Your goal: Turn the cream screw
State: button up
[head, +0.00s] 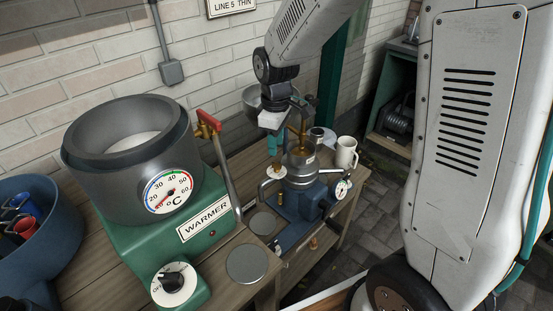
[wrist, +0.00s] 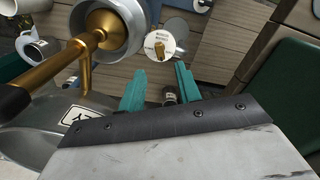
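The cream screw appears to be the small brass knob on a white, marked disc (wrist: 160,45), seen in the wrist view just beyond my fingertips. In the head view the white disc (head: 275,171) sits at the left side of the separator (head: 301,168), which has a grey metal body on a blue base. My gripper (head: 274,147) points down above the disc. In the wrist view its two teal fingers (wrist: 159,72) are apart with nothing between them. The knob is apart from both fingers. The marks on the disc are too small to read.
A blue tub (head: 45,245) is far left.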

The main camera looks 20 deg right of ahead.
aim_at(276, 163)
notch_tip(276, 163, down, 7)
jog(key=shift+r, duration=0.2)
grip_shut()
